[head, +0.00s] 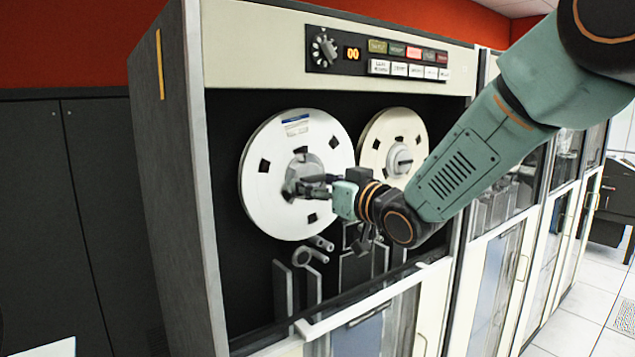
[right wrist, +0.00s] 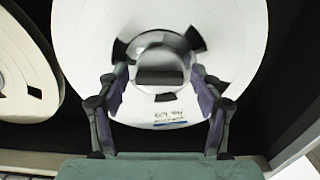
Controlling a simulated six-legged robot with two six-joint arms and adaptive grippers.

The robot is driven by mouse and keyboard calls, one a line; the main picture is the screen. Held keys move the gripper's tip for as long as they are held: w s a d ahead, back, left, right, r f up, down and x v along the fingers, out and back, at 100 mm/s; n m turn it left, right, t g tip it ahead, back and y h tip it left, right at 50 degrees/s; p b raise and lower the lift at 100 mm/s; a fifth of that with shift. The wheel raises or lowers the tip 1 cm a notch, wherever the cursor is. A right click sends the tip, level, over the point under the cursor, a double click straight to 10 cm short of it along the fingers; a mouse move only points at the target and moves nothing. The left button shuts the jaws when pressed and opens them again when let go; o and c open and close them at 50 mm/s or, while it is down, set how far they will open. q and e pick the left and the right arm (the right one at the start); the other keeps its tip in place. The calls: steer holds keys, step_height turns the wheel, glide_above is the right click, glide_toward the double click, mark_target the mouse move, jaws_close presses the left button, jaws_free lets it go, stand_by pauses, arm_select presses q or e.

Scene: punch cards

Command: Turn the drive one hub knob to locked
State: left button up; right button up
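The left tape reel (head: 262,190), white with a blue-and-white label, is mounted on the front of the tape cabinet. Its grey hub knob (head: 300,168) is at the reel's centre, partly covered by my right gripper (head: 308,186). In the right wrist view the hub knob (right wrist: 160,75) shows a dark bar across it, and the reel's label is below it. My right gripper (right wrist: 160,82) has its two fingers spread, one on each side of the knob, with gaps seeming to show between fingers and bar. I cannot read any lock marking. My left gripper is not in view.
A second reel (head: 377,150) is mounted right of the first. A control panel (head: 380,52) with a dial and lit buttons is above. Tape guide posts (head: 312,256) stick out below the reels. A pale door edge (head: 370,300) runs along the bottom. More cabinets stand right.

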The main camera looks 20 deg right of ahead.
steer(key=shift+o, duration=0.3)
steer(key=shift+r, duration=0.2)
steer(key=v, duration=1.2)
steer(key=shift+s, duration=0.15)
steer(key=shift+w+f, duration=0.1)
steer(key=shift+w, duration=0.35)
steer(key=x, duration=1.2)
steer(key=shift+s+a, duration=0.1)
steer(key=shift+s, duration=0.2)
